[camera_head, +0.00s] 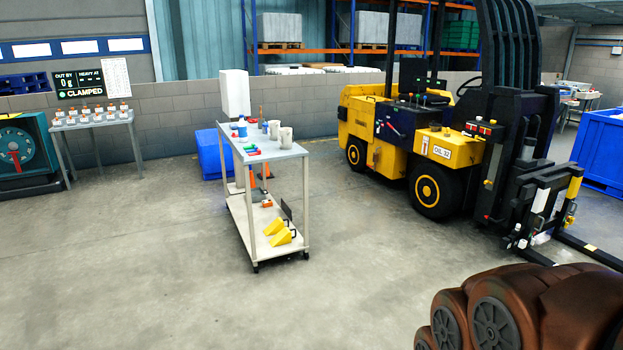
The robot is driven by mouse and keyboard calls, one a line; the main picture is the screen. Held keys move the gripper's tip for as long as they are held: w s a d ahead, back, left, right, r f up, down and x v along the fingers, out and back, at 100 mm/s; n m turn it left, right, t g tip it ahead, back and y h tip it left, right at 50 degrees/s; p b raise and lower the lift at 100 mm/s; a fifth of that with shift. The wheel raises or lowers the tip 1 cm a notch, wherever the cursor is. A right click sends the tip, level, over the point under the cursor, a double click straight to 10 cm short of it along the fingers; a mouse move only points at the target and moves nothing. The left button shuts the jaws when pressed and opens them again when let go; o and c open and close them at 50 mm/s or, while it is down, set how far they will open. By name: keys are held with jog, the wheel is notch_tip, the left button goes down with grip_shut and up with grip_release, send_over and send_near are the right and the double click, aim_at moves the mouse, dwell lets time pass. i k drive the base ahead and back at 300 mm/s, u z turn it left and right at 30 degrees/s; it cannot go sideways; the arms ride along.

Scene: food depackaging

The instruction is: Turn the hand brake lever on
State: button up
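A yellow and dark forklift (440,130) stands at the right of the middle, some way off across the floor. A small red lever (393,128) lies slanted on a dark blue panel on its near side. It may be the hand brake lever, but it is too small to tell for sure or to read its setting. Several small levers with coloured knobs (432,99) stand above, near the steering wheel (469,88). My gripper is not in view, so nothing shows at the levers.
A white cart (270,152) with cups, a bottle and yellow wedges stands left of the forklift. The fork carriage (545,205) juts out at right, beside a blue bin (600,150). A teal dial machine (22,150) and a table (93,121) are far left.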

aim_at(402, 138)
jog(key=z, duration=0.25)
jog(key=i, duration=2)
jog(key=z, duration=0.3)
jog(key=i, duration=4.35)
jog(key=u, duration=0.4)
jog(key=i, duration=1.9)
jog(key=u, duration=0.25)
